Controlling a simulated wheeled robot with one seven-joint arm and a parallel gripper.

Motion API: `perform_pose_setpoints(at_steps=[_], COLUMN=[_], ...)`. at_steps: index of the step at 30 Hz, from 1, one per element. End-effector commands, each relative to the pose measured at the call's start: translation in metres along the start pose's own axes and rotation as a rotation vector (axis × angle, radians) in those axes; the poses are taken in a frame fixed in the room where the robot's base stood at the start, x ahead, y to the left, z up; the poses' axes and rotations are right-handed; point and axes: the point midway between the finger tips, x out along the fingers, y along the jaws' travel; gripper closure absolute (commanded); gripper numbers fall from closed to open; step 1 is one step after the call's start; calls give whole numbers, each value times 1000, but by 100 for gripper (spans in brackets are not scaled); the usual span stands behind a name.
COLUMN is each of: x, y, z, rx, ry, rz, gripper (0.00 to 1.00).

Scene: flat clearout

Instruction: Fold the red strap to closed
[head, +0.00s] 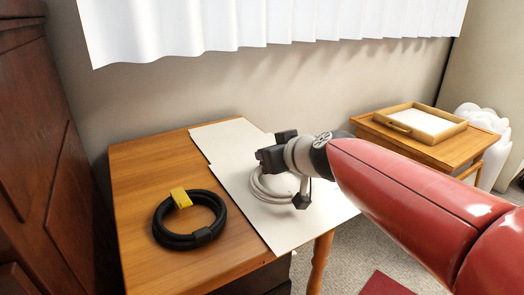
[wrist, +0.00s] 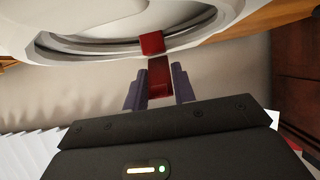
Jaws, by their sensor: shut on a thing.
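A pale grey-white cable coil (head: 262,190) lies on the white sheet on the table and fills the top of the wrist view (wrist: 85,45). The red strap (wrist: 152,43) sits at the coil's near edge in the wrist view, with a darker red flap reaching down between my fingers. My gripper (wrist: 159,84) is shut on this flap, a finger on each side. In the head view my gripper (head: 270,158) is over the far part of the coil. The strap and fingertips are hidden there.
A black cable coil (head: 160,232) with a yellow strap (head: 181,198) lies on the wooden table (head: 135,170) at left. The white sheet (head: 285,235) covers the table's right side. A wooden tray (head: 395,125) rests on a side table at right. A dark cabinet (head: 45,150) stands at left.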

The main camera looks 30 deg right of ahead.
Motion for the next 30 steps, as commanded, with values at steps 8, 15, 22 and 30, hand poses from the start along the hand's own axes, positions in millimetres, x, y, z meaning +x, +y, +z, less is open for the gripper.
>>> perform_pose_setpoints(at_steps=[8, 15, 22, 30], x=[-1, -1, -1, -1], y=[0, 0, 0, 0], z=[2, 3, 2, 2], rx=[-1, 0, 0, 0], ry=[62, 72, 72, 71], rz=[-2, 0, 0, 0], gripper=[97, 97, 97, 55])
